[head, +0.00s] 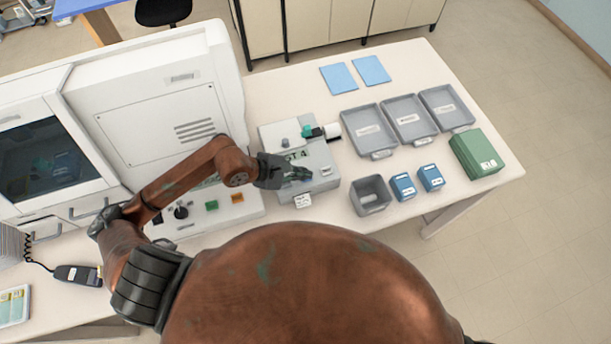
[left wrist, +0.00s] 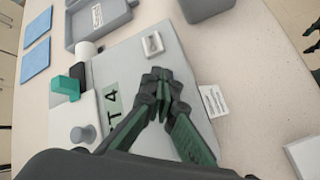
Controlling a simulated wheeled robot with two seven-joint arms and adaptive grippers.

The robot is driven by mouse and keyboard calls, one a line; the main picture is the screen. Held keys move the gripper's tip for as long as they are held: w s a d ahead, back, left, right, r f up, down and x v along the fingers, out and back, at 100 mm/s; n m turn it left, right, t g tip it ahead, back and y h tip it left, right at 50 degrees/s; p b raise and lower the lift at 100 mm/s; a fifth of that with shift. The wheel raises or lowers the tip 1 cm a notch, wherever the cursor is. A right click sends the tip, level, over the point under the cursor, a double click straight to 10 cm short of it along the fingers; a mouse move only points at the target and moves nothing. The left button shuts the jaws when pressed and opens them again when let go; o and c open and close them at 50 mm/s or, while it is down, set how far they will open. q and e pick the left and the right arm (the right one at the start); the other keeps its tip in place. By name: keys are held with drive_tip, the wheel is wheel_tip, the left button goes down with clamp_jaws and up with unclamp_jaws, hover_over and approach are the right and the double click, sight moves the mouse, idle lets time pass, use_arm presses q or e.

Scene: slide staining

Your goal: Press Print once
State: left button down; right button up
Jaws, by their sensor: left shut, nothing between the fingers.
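A grey labelling device (head: 319,155) stands on the table, with a green display reading "T4" (left wrist: 112,99). A small white key (left wrist: 152,43) sits on its top; it also shows in the head view (head: 326,170). Any lettering on it is too small to read, so I cannot tell if it is Print. My left gripper (head: 303,175) is shut and empty over the device. In the left wrist view its fingertips (left wrist: 158,77) are just short of the key, with a gap in the picture. I cannot judge their height. My right gripper is not in view.
A printed tag (head: 303,200) is at the device's front edge. Right of it stand an open grey bin (head: 370,207), blue boxes (head: 403,187), grey trays (head: 368,143) and a green box (head: 478,153). A large white machine (head: 150,85) stands left. Blue sheets (head: 338,78) lie behind.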

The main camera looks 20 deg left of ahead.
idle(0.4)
use_arm(q)
drive_tip(key=shift+r, duration=0.7)
drive_tip(key=shift+r+p, duration=0.1)
drive_tip(key=shift+p, duration=0.25)
drive_tip(key=shift+r+p, duration=1.1)
drive_tip(key=shift+r, duration=1.35)
drive_tip(key=shift+a+f, duration=0.1)
